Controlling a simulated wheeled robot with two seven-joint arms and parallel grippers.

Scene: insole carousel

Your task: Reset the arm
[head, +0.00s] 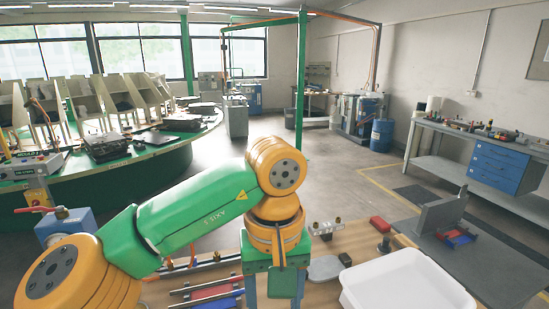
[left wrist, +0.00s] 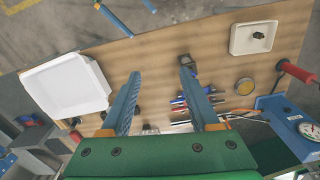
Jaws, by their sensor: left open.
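My left arm (head: 200,215), green with yellow joints, reaches in from the left in the head view and bends down over the wooden bench. My left gripper (head: 268,288) points down at the bottom of that view, its tips cut off by the frame edge. In the left wrist view my left gripper (left wrist: 160,80) shows two blue fingers well apart with nothing between them. The wooden bench top (left wrist: 150,60) lies beneath them, with several pens or tools (left wrist: 184,103) near the right finger. My right gripper is not in view.
A white tray (head: 408,286) stands right of the gripper. A grey plate (head: 487,270) with an upright bracket (head: 440,214) lies beyond it. The green carousel (head: 150,160) is at back left. A blue-drawered bench (head: 498,167) stands at right. Open floor lies between.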

